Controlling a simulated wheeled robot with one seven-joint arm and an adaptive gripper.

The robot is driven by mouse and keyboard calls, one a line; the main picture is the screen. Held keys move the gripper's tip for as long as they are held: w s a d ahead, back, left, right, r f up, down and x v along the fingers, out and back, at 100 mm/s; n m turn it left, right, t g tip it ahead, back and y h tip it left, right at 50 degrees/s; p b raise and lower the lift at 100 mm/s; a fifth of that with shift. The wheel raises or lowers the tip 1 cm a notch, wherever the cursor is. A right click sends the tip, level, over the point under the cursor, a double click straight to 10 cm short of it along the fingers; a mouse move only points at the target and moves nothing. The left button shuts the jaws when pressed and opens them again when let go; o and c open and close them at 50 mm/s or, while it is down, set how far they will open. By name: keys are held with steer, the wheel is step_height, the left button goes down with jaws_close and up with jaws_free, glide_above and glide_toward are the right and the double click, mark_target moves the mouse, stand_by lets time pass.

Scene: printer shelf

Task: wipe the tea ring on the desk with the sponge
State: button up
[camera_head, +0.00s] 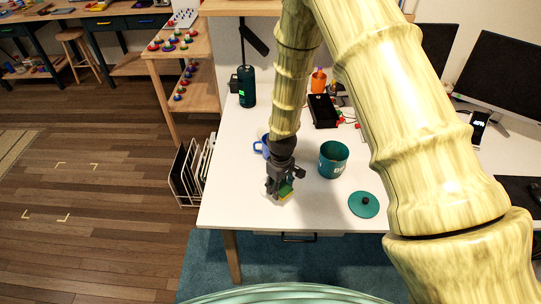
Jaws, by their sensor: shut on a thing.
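My gripper (279,190) points down over the near left part of the white desk (235,200). It is shut on a small green and yellow sponge (286,189), which is partly hidden by the fingers. The sponge is at or just above the desk top; I cannot tell if it touches. A blue mug (261,147) stands just behind my gripper, partly hidden by my arm.
A teal canister (333,160) and its round lid (363,204) are right of my gripper. A dark green bottle (246,88), a black box (322,111) and an orange cup (318,82) stand farther back. Monitors (500,75) are at right. A wire rack (189,175) stands left of the desk.

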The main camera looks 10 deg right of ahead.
steer(key=shift+a+r+p, duration=0.1)
steer(key=shift+r+p, duration=0.5)
steer(key=shift+r, duration=0.65)
steer(key=shift+f, duration=0.1)
